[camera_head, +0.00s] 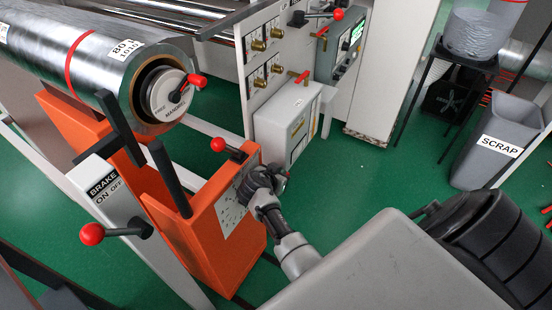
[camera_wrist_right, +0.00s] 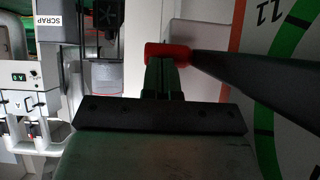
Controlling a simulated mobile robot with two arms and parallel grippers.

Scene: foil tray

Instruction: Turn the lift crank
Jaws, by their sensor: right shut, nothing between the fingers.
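In the right wrist view a dark crank bar (camera_wrist_right: 240,75) with a red end (camera_wrist_right: 168,51) crosses in front of a white dial with a green ring (camera_wrist_right: 262,130). My right gripper (camera_wrist_right: 160,68) is shut and empty, its fingertips right at the red end; I cannot tell whether they touch it. In the head view the right gripper (camera_head: 256,187) is beside the speckled pale plate (camera_head: 228,210) on the orange stand (camera_head: 195,235) and partly hides it. A red-knobbed lever (camera_head: 218,144) sits at the stand's top edge. My left gripper is not in view.
A large metal roll (camera_head: 95,60) with a red-handled hub lies upper left. A brake post (camera_head: 108,190) with a red-knobbed lever (camera_head: 92,234) stands in front. Control boxes (camera_head: 285,125) stand behind the gripper. A grey scrap bin (camera_head: 495,150) is at right. Green floor between is clear.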

